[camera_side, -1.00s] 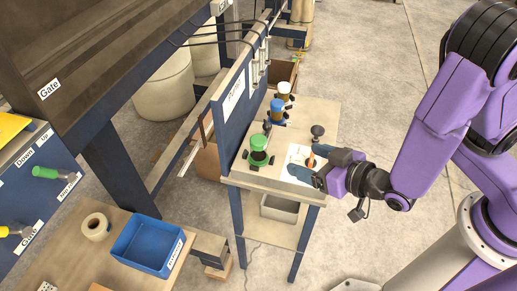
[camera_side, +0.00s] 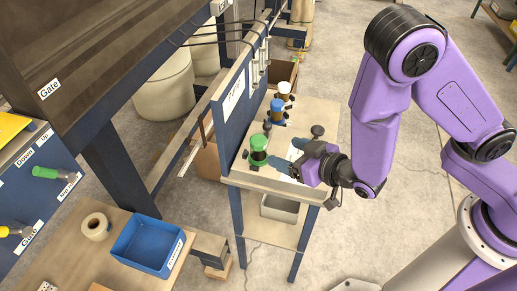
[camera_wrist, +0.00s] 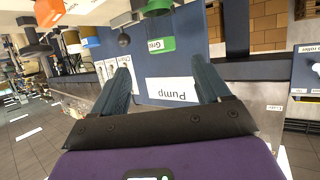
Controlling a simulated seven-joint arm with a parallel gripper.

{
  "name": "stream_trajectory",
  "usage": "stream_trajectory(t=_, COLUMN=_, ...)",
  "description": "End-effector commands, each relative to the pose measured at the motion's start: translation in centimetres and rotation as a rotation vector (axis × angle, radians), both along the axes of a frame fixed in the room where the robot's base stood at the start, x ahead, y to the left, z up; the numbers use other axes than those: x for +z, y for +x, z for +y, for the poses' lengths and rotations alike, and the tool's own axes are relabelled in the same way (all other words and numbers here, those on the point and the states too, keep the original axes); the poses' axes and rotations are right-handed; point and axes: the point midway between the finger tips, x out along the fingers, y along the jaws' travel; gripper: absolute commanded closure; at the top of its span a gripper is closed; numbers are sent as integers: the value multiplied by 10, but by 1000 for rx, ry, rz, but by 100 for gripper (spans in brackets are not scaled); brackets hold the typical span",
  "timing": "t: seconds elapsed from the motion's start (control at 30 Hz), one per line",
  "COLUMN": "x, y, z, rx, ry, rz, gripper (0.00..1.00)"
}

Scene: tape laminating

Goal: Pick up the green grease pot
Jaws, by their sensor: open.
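The green grease pot (camera_side: 258,147) stands upright on the small table, near the blue upright panel. In the wrist view its green body (camera_wrist: 160,44) shows upside down with a partly cut-off label, ahead of the fingertips and between their lines. My gripper (camera_side: 272,153) is open, low over the table and pointing left at the pot. The fingertips are close to the pot in the side view; I cannot tell whether they touch. In the wrist view my gripper (camera_wrist: 160,76) has nothing between its fingers.
A blue pot (camera_side: 277,111) and a white-topped pot (camera_side: 284,91) stand farther back on the table (camera_side: 315,108). A dark round-topped item (camera_side: 317,130) stands behind my gripper. The blue panel (camera_side: 232,100) rises along the table's left side. White paper is partly hidden under my gripper.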

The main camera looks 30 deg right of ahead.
Motion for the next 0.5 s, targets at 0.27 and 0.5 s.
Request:
stream_trajectory(t=0.27, x=-7, y=16, z=3, rx=-6, ry=3, rz=2, gripper=24)
stream_trajectory(t=0.5, x=-21, y=47, z=12, rx=-3, ry=2, rz=1, gripper=24)
